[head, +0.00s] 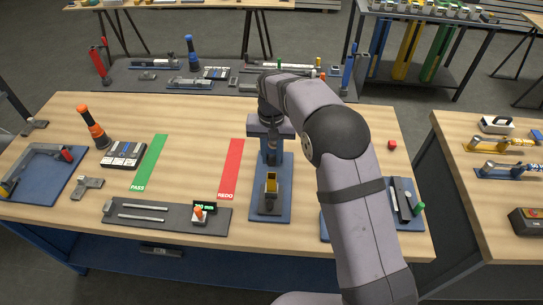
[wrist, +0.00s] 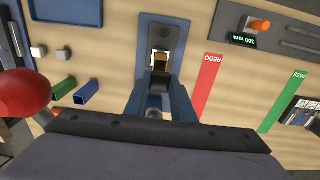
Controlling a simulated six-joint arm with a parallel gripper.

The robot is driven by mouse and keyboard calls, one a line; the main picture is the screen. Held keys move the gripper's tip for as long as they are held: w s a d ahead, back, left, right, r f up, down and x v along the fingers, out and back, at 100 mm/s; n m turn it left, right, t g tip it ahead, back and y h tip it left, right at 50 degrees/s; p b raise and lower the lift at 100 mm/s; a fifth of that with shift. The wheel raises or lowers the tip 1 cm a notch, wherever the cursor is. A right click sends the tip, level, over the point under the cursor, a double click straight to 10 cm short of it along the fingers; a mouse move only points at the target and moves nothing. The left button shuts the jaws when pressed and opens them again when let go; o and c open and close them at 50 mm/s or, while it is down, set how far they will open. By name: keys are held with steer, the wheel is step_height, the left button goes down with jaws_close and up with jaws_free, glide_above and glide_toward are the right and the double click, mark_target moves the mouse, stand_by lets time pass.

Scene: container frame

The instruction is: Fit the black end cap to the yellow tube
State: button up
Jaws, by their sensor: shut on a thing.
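My gripper (wrist: 150,127) shows as a broad dark bar low in the wrist view, beside a red knob (wrist: 25,95).
A red REDO strip (head: 230,170) and a green PASS strip (head: 149,163) lie left of the press. A grey measuring board (head: 165,217) lies front left. Blue (wrist: 87,92) and green (wrist: 62,88) tube pieces stand near the press.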

mark_target(272, 165)
steer(key=shift+f, duration=0.15)
steer(key=shift+f+b, duration=1.75)
steer(key=shift+f, duration=0.75)
steer(key=shift+s+f, duration=0.1)
steer(key=shift+f, duration=0.7)
stand_by(0.6)
steer(key=o, duration=1.6)
steer(key=shift+r, duration=0.1)
steer(key=shift+r+p, duration=2.15)
steer(key=shift+r, duration=1.3)
